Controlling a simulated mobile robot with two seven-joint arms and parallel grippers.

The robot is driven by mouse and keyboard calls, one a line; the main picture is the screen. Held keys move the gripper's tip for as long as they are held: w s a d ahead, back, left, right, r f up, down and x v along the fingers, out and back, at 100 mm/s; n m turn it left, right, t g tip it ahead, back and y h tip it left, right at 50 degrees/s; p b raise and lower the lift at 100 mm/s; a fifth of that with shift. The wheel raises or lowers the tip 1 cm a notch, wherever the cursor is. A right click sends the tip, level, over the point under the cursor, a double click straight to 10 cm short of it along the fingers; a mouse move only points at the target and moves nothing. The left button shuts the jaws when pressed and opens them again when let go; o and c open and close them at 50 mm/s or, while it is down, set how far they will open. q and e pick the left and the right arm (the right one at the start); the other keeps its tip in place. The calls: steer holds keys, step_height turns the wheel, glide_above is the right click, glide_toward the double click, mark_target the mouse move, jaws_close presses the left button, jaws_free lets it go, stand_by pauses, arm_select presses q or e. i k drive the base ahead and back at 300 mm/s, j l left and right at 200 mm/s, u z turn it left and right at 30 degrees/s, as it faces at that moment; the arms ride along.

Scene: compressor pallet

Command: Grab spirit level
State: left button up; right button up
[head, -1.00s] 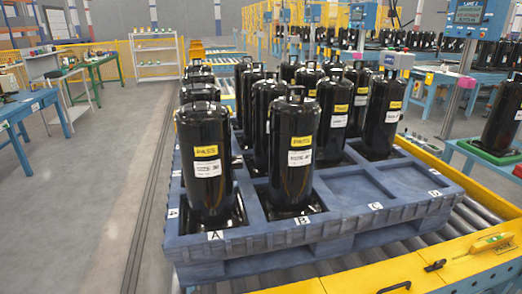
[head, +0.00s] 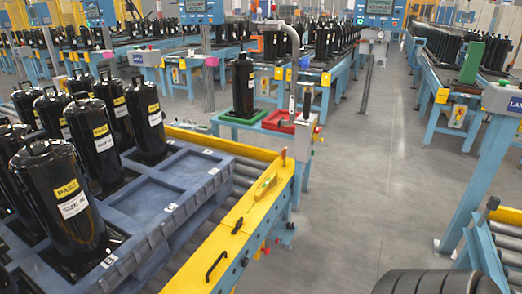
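A small yellow-green bar that looks like the spirit level (head: 265,187) lies on top of the yellow rail (head: 222,243) beside the pallet, in the middle of the head view. It is small in the picture, so its details are hard to make out. Neither of my grippers shows in the head view.
The blue pallet (head: 166,208) on the left carries several black compressors (head: 62,200) and has empty pockets near the rail. A black handle (head: 216,265) sits on the rail. A green-topped stand (head: 240,118) is behind. The grey floor (head: 350,190) to the right is open.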

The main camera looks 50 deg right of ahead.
mark_target(260, 192)
steer(key=z, duration=1.65)
steer(key=i+u, duration=0.1)
steer(key=u, duration=0.5)
steer(key=i+l+u, duration=0.65)
steer(key=i+l, duration=0.15)
steer(key=l, duration=0.15)
steer(key=i+l+u, duration=0.15)
steer(key=l, duration=0.5)
steer(key=i+u, duration=0.05)
